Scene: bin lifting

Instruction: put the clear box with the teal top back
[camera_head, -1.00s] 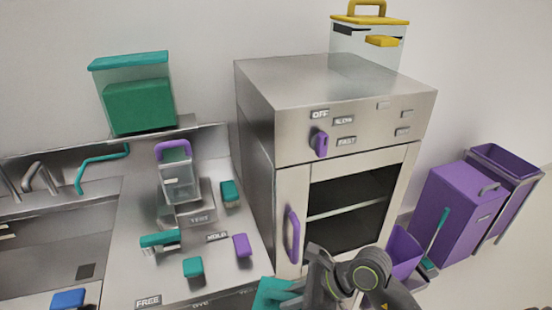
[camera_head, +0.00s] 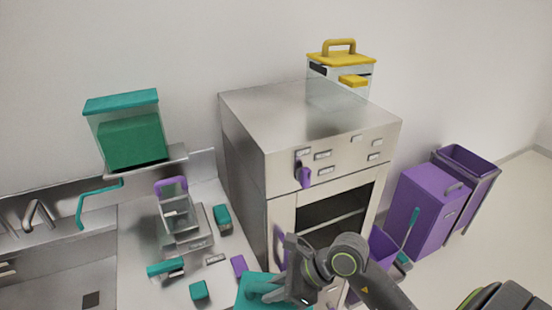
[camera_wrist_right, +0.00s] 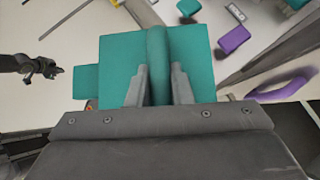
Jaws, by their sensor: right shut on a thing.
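My right gripper (camera_head: 284,285) is at the bottom middle of the head view, in front of the steel cabinet. In the right wrist view my right gripper (camera_wrist_right: 158,88) is shut on the raised handle of a flat teal top (camera_wrist_right: 120,62). The same teal top (camera_head: 254,289) shows beside the gripper in the head view. The clear sides below it are hidden. Another clear box with a teal lid and green contents (camera_head: 133,145) stands on the wall shelf at the back left. A dark gripper, apparently my left one (camera_wrist_right: 45,68), shows small in the wrist view; its jaws are unclear.
The steel cabinet (camera_head: 320,125) has an open front with a shelf and a purple knob. A purple-handled clear container (camera_head: 176,205) and several teal blocks are on the left counter. Purple bins (camera_head: 428,213) stand right.

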